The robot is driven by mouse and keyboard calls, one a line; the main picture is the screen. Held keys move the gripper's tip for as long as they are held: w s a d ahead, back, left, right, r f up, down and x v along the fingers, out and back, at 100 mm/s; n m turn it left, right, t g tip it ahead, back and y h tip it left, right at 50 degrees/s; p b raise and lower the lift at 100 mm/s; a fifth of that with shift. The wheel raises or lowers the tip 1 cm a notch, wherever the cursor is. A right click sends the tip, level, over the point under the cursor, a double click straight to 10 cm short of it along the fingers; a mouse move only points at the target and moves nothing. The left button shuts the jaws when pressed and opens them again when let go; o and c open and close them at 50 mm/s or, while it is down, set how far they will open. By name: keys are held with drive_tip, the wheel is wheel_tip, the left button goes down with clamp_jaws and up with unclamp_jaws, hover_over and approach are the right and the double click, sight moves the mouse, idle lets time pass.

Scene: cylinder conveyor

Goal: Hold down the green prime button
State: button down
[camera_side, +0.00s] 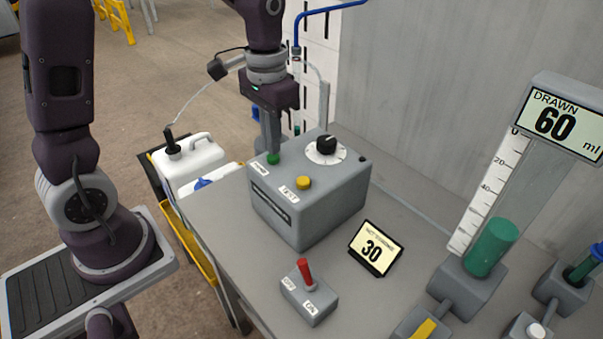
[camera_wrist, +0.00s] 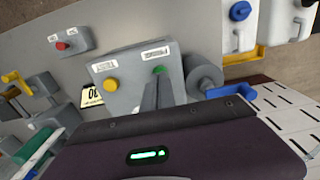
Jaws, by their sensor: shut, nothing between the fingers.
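The green prime button (camera_side: 273,159) is on the top of a grey control box (camera_side: 318,200), at its back left corner, with a white label in front of it. My gripper (camera_side: 270,150) is shut and empty, pointing down with its fingertips right at the button. I cannot tell whether they touch it or press it in. In the wrist view the green button (camera_wrist: 158,70) shows just past the tips of my gripper (camera_wrist: 157,82), partly covered by them.
A yellow button (camera_side: 303,183) and a black dial (camera_side: 326,146) share the box top. A red-levered switch (camera_side: 305,272) and a card reading 30 (camera_side: 374,248) stand in front. A display (camera_side: 563,122) reads DRAWN 60 ml. White jugs (camera_side: 190,162) stand left of the bench.

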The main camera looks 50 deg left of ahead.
drive_tip(key=shift+f, duration=0.85)
idle(3.8)
drive_tip(key=shift+r, duration=3.55)
drive_tip(key=s+d+r+t, duration=0.2)
drive_tip(key=s, duration=0.6)
drive_tip(key=s+d+r+t, duration=0.2)
drive_tip(key=s+r+t, duration=0.1)
drive_tip(key=s, duration=0.6)
drive_tip(key=shift+t, duration=0.3)
